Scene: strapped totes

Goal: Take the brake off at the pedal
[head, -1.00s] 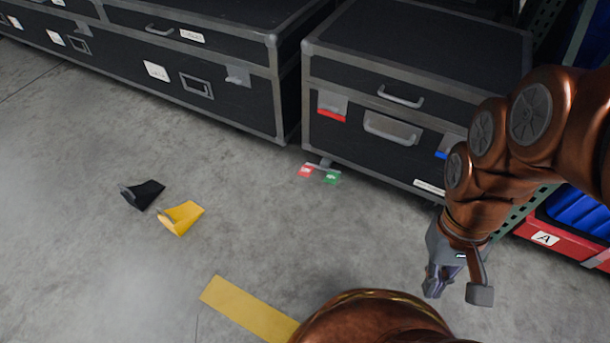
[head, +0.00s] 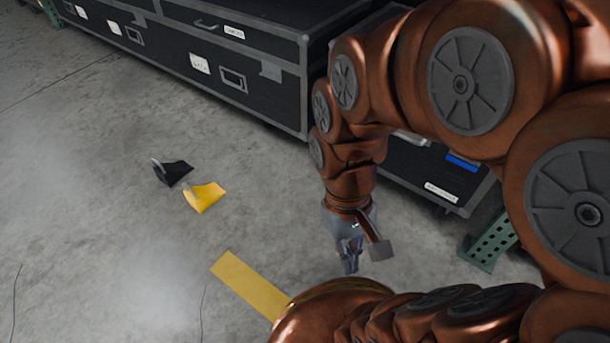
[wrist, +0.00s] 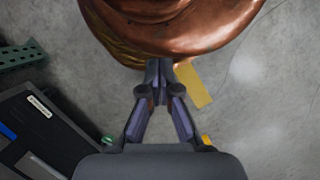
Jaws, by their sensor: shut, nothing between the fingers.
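The brake pedal, with red and green ends in the earlier head view, is hidden behind my arm in the head view now. A small green bit, perhaps its green end, shows beside the case in the wrist view (wrist: 107,140). The black case (head: 408,178) stands partly behind my arm; it also shows in the wrist view (wrist: 45,125). My gripper (head: 350,264) points down over the floor, in front of the case and apart from it. In the wrist view its fingers (wrist: 160,66) meet at the tips with nothing between them.
A long black case (head: 265,98) stands at the back. A black wedge (head: 172,172) and a yellow wedge (head: 205,198) lie on the floor at left. A yellow floor strip (head: 248,285) lies in front. A green perforated upright (head: 488,240) stands at right.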

